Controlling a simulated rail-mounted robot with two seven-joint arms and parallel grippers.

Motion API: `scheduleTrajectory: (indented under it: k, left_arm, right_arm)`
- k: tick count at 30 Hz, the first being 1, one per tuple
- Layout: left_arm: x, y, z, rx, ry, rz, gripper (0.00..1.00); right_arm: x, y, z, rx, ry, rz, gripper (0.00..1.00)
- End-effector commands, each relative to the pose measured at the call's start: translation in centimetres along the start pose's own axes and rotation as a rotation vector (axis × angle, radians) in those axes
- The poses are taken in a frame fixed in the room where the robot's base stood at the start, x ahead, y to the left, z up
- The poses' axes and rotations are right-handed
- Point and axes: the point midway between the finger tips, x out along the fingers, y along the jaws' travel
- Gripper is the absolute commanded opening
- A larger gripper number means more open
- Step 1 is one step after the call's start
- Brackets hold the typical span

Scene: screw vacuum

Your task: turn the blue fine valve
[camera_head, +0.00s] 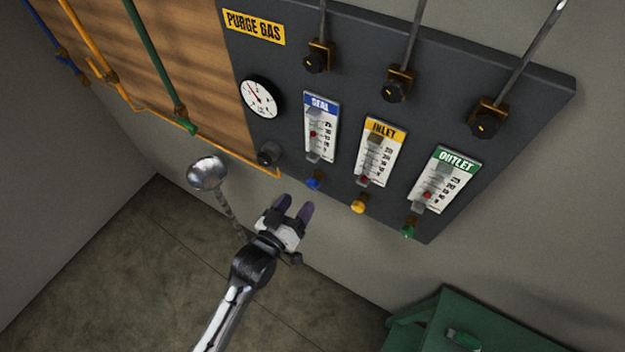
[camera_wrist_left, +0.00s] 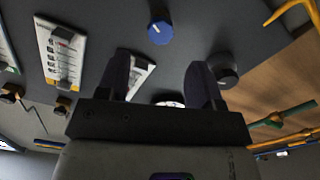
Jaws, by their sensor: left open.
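The blue fine valve (camera_head: 314,183) is a small blue knob at the lower edge of the dark panel (camera_head: 285,55), below the SEAL flow meter (camera_head: 321,128). My left gripper (camera_head: 293,208) is open and empty, below and a little left of the blue knob in the head view. In the left wrist view the blue knob (camera_wrist_left: 160,27) shows a white mark on its face. It lies beyond the two fingertips (camera_wrist_left: 160,70), roughly centred between them and apart from them. My right gripper is not in view.
Yellow (camera_head: 358,207) and green (camera_head: 408,231) knobs sit to the right, under the INLET and OUTLET meters. A black knob (camera_head: 268,155) is to the left, below a round gauge (camera_head: 260,98). A green table (camera_head: 445,310) stands lower right.

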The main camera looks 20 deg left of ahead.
Motion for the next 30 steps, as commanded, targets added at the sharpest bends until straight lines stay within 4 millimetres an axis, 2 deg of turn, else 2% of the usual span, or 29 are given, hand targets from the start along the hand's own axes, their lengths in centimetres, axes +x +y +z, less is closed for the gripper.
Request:
scheduleTrajectory:
  k: [1, 6, 12, 19, 29, 30]
  left_arm:
    - [1.1, 0.1, -0.1, 0.0, 0.001, 0.0, 0.6]
    - [4.0, 0.0, -0.1, 0.0, 0.001, 0.001, 0.6]
    - [6.4, 0.0, 0.0, 0.0, 0.0, 0.001, 0.6]
    - [7.7, 0.0, 0.0, 0.0, -0.001, 0.0, 0.6]
    - [7.8, 0.0, 0.1, 0.0, -0.001, 0.0, 0.6]
    - [7.8, 0.0, 0.1, 0.0, -0.001, 0.0, 0.58]
  right_arm:
    - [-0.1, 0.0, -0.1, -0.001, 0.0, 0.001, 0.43]
    - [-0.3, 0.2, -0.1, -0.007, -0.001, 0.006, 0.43]
    - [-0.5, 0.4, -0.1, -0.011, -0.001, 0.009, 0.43]
    - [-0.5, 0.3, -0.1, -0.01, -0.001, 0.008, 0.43]
    - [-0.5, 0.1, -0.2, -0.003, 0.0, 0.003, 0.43]
    - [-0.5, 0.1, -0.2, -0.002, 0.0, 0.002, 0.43]
